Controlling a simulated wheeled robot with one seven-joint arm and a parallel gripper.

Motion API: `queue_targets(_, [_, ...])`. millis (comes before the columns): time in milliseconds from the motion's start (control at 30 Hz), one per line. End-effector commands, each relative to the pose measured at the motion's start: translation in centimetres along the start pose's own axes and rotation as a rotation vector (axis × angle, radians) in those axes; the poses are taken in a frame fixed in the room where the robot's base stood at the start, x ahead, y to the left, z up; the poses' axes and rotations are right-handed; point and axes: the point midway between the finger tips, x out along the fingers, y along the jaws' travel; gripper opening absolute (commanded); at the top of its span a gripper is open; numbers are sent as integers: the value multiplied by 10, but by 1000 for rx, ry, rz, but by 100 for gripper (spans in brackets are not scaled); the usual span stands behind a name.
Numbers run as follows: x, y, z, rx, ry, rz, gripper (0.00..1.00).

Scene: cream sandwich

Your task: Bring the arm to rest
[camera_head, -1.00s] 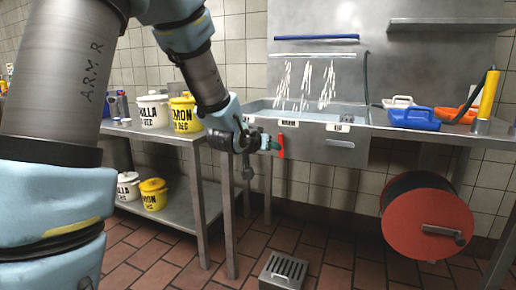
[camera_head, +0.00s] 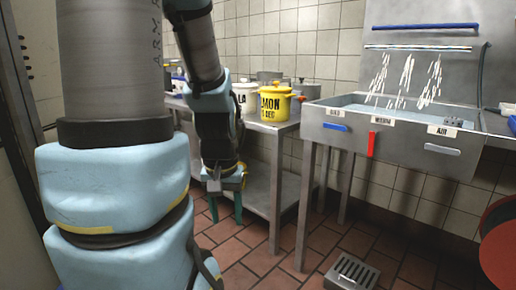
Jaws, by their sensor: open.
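My gripper (camera_head: 226,187) hangs at the end of my folded arm, left of centre in the head view. It points down over the floor, in front of the steel table with the pots. The jaws are small in this view, and I see nothing held in them. The gripper is apart from the sink (camera_head: 345,110) and from its red handle (camera_head: 371,144). My upper arm fills the left part of the view and hides what lies behind it.
A yellow pot marked LEMON (camera_head: 275,103) stands on the steel table (camera_head: 270,125), with a white pot partly hidden beside it. A floor drain (camera_head: 352,272) lies at the lower right. A red reel (camera_head: 499,245) is at the right edge. Tiled floor between is clear.

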Motion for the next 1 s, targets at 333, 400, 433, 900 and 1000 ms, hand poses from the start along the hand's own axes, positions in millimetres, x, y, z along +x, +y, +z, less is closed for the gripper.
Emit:
queue_targets(333, [-88,3,-16,10,14,0,52])
queue_targets(400, [-110,3,-19,11,14,0,52])
queue_targets(433, [-120,4,-20,11,14,0,52])
queue_targets(900, [-238,4,-35,11,15,0,52])
queue_targets(1000, [-244,4,-36,11,15,0,52])
